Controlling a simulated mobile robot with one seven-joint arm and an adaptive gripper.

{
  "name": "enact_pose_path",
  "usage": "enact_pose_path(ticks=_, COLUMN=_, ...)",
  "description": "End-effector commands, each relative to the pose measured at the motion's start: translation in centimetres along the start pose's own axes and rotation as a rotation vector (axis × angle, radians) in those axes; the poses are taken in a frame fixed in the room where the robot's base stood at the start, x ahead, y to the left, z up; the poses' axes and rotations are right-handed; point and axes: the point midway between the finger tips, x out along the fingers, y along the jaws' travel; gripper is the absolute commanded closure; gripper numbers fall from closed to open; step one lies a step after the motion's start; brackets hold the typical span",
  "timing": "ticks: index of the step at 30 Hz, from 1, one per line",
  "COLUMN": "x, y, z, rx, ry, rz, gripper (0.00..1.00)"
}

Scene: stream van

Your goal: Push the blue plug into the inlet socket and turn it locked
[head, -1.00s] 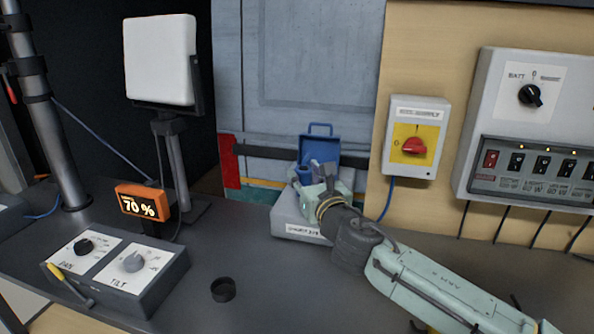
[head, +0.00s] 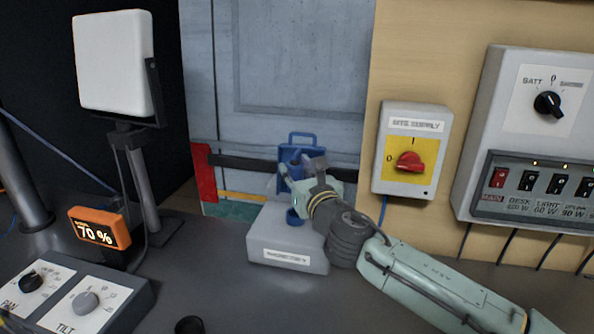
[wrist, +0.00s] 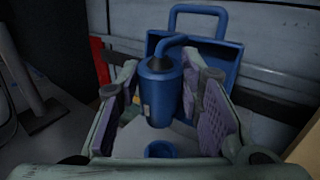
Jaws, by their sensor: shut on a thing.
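My gripper (head: 308,172) is shut on the blue plug (wrist: 158,92), a blue cylinder with a dark collar and a bent blue lead on top. The plug is upright between the two purple-grey pads in the wrist view. Below it, apart from it, a small blue ring (wrist: 160,149) sits on the grey box (head: 285,245); it also shows in the head view (head: 294,217). Behind the plug, at the grey wall, stands a blue frame with a loop handle (wrist: 222,55), partly hidden by the plug and fingers. I cannot make out the socket's opening.
The site supply box (head: 410,150) with a red knob and the switch panel (head: 525,140) are on the wooden wall at right. The orange display (head: 98,230), the white lamp panel (head: 112,62) and the pan-tilt controls (head: 85,300) are at left. Some bench in front is clear.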

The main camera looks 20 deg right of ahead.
Motion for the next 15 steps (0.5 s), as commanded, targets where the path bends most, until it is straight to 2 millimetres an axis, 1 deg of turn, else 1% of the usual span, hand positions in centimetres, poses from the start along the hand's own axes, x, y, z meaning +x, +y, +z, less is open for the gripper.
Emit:
enact_pose_path(ticks=8, x=0.0, y=-0.3, z=-0.4, rx=0.001, ry=0.001, rz=-0.006, gripper=1.00)
enact_pose_path(ticks=15, x=0.0, y=-0.2, z=-2.1, rx=0.001, ry=0.001, rz=-0.005, gripper=1.00)
